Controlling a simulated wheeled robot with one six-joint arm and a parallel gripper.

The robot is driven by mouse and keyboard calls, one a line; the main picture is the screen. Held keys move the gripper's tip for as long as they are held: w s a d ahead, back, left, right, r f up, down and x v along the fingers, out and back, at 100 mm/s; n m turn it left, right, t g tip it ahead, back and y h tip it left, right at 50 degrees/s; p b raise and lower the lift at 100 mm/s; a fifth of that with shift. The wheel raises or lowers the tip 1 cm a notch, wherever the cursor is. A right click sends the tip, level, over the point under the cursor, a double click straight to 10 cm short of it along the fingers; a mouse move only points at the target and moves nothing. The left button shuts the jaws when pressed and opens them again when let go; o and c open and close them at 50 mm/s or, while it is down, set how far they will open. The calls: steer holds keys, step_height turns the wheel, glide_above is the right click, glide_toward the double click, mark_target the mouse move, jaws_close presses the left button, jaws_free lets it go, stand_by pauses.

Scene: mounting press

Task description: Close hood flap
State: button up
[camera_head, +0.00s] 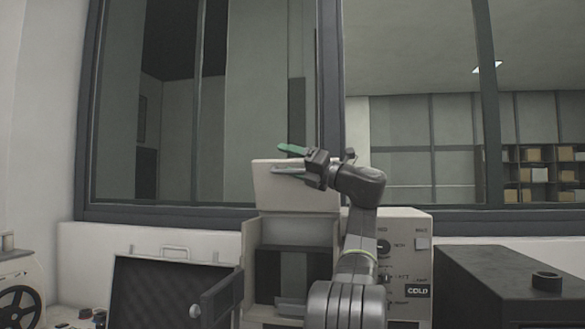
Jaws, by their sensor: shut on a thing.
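The hood flap (290,198) is a pale panel standing raised, roughly upright, at the top of the mounting press (405,228). My gripper (288,160) comes in from the right at the flap's upper edge. Its two green-lined fingers lie on either side of that edge, the lower one in front of the flap, and it is shut on the flap. My arm hides the flap's right side and part of the press. Below the flap, the press has a dark open chamber (290,272).
A dark door (222,297) stands open at the press's left. An open foam-lined case (165,290) lies further left. A sign reading COLD (418,291) is on the press's front. A window frame (331,80) is behind.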

steer(key=shift+s+a+r, duration=0.1)
steer(key=shift+s+r, duration=0.25)
steer(key=shift+s+d+f, duration=0.1)
steer(key=shift+d+f, duration=0.1)
steer(key=shift+c, duration=1)
steer(key=shift+o, duration=0.6)
steer(key=shift+s+d+f+b, duration=0.15)
steer(key=shift+s+d+b, duration=0.3)
steer(key=shift+d, duration=0.1)
steer(key=shift+o, duration=0.8)
steer(key=shift+r+b+v, duration=0.15)
steer(key=shift+b+v, duration=0.05)
steer(key=shift+v, duration=0.7)
steer(key=shift+r+b+v, duration=0.1)
steer(key=shift+b+v, duration=0.05)
steer(key=shift+v, duration=0.75)
steer(key=shift+o, duration=0.8)
steer(key=shift+v, duration=1.1)
steer(key=s+d, duration=0.2)
steer(key=shift+s+r+b, duration=0.3)
steer(key=c, duration=0.7)
steer(key=shift+b+v, duration=0.5)
steer(key=shift+v, duration=2.4)
steer(key=shift+c, duration=0.2)
steer(key=shift+f, duration=0.1)
